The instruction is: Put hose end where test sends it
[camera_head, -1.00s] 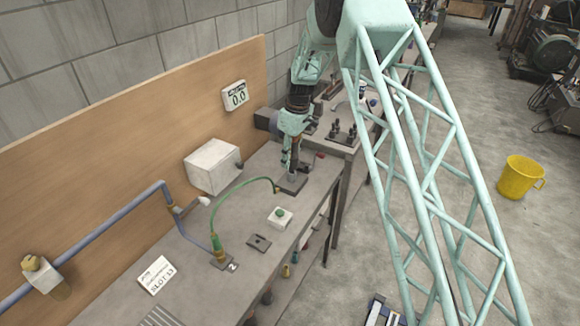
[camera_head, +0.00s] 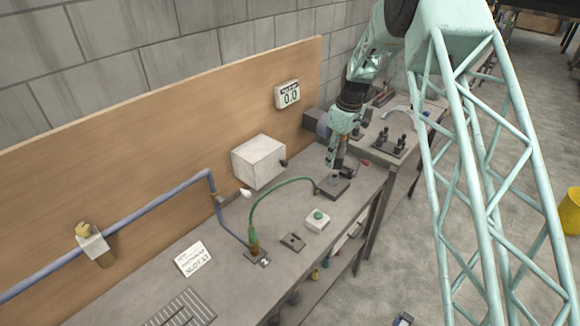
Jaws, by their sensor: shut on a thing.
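A green hose (camera_head: 267,194) arches over the bench from a brass-coloured fitting (camera_head: 253,249) at a plate marked 2. Its other end (camera_head: 316,188) has a small brass tip beside a dark grey block (camera_head: 337,190). My gripper (camera_head: 337,168) points down just above this block, shut on a small dark part. I cannot tell whether that part is fixed to the block. A green push button (camera_head: 318,217) sits in a white box. A white card (camera_head: 193,259) carries print too small to read surely.
A small dark plate (camera_head: 292,242) lies between the fitting and the button. A white box (camera_head: 258,161) stands by the wooden backboard. A blue pipe (camera_head: 150,216) runs along the board. A slatted grey rack (camera_head: 183,309) lies in front. Another bench (camera_head: 408,143) stands behind my gripper.

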